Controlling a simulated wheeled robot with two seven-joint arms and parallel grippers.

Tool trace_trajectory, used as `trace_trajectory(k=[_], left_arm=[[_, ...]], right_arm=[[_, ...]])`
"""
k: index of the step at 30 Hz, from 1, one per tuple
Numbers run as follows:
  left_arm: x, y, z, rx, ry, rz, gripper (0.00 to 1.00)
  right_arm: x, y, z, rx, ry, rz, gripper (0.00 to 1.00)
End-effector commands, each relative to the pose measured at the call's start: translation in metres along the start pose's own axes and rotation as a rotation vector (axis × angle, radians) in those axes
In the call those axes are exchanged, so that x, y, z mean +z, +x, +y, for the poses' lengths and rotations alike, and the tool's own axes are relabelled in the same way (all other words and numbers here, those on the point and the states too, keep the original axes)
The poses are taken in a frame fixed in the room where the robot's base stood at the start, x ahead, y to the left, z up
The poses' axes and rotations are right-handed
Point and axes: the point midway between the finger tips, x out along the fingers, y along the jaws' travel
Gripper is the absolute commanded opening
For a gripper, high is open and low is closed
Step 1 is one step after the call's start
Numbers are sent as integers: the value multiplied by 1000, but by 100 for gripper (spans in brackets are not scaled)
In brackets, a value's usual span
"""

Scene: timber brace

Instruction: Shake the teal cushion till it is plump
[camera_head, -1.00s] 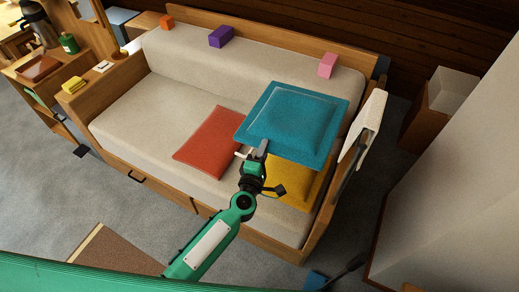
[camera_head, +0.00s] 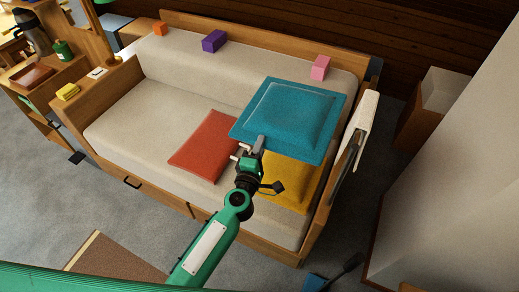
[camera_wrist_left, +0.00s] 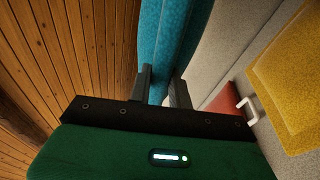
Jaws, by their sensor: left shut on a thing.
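The teal cushion (camera_head: 290,118) is held up above the right part of the sofa seat, its broad face toward the head camera. It has a flat rim and a raised middle. My left gripper (camera_head: 256,147) is shut on the cushion's near left edge. In the left wrist view the two fingers (camera_wrist_left: 161,84) pinch the rim of the teal cushion (camera_wrist_left: 168,40). My right gripper does not show in either view.
A red cushion (camera_head: 203,145) and a yellow cushion (camera_head: 290,183) lie on the cream sofa seat (camera_head: 150,125). Orange (camera_head: 160,28), purple (camera_head: 214,41) and pink (camera_head: 320,67) blocks stand along the backrest. A white cloth (camera_head: 360,120) hangs over the right armrest.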

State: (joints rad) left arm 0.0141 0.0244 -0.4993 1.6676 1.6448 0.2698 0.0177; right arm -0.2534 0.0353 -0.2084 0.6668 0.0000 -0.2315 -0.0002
Motion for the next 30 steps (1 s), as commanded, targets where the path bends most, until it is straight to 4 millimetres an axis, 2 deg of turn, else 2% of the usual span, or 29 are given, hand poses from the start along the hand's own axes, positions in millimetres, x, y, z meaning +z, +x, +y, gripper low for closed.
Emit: trace_trajectory(k=[1,4,6,8,20,22,24,30], left_arm=[[1,0,9,2,-7,1,0],[1,2,28,9,1,-2,0],[2,3,36,5,2,-3,0],[2,2,35,1,2,-2,0],[-4,-3,-36,0,11,-4,0],[-2,-2,-29,3,-2,0,0],[0,-1,-9,6,-11,2,0],[1,2,26,10,2,-2,0]], right_arm=[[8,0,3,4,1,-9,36],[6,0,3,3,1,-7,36],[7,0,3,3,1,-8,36],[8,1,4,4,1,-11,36],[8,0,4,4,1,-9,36],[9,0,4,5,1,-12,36],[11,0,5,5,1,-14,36],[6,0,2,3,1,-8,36]])
